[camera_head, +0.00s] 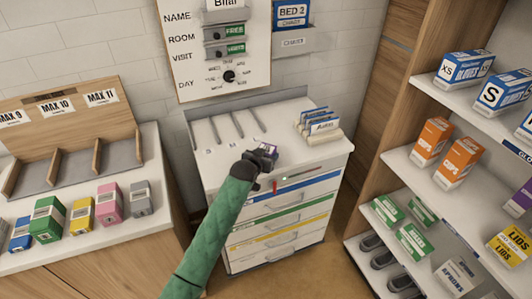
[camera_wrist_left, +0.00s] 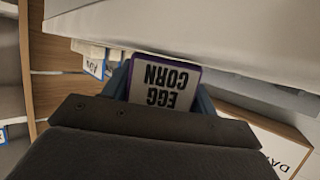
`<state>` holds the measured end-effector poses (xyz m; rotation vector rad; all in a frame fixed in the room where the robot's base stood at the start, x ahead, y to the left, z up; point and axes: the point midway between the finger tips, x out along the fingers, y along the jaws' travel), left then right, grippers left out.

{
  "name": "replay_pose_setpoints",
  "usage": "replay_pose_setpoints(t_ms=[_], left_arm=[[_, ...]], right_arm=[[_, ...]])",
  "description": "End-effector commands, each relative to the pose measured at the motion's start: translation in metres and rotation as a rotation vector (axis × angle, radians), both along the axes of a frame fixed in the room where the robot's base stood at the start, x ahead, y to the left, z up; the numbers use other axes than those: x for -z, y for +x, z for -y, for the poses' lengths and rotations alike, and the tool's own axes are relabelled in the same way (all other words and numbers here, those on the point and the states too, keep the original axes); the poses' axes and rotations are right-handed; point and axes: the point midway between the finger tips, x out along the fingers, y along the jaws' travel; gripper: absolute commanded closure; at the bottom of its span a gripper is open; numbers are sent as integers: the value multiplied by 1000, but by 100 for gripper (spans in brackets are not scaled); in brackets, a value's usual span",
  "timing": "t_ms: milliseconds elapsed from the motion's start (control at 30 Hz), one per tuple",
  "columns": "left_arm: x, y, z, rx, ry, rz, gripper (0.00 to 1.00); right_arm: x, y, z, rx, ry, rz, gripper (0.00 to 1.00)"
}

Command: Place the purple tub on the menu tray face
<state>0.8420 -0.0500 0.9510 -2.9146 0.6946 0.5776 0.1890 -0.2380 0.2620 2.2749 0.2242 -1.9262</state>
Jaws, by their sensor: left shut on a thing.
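The purple tub (camera_wrist_left: 163,84) is between the fingers of my left gripper (camera_head: 262,158). Its white lid or label, edged in purple, reads "EGG CORN" upside down in the left wrist view. In the head view the tub (camera_head: 268,149) is small and partly hidden by the gripper. My left gripper is shut on it, over the front part of the white drawer cabinet's top (camera_head: 285,118). I cannot tell whether the tub touches that top. No menu tray face is clearly marked; the top has grey rails and small labels. My right gripper is not in view.
A card holder (camera_head: 320,122) stands at the top's right. Several coloured cartons (camera_head: 79,211) line the left counter. A shelf unit (camera_head: 400,160) with boxes stands at right. A board (camera_head: 222,45) hangs behind the cabinet.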

Motion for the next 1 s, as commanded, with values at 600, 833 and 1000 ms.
replay_pose_setpoints(t_ms=[600,833,1000], left_arm=[[3,0,0,0,0,-1,21],[0,-1,0,0,1,0,21],[-3,-17,-9,0,1,0,21]], right_arm=[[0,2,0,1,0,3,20],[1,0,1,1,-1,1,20],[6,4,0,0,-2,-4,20]])
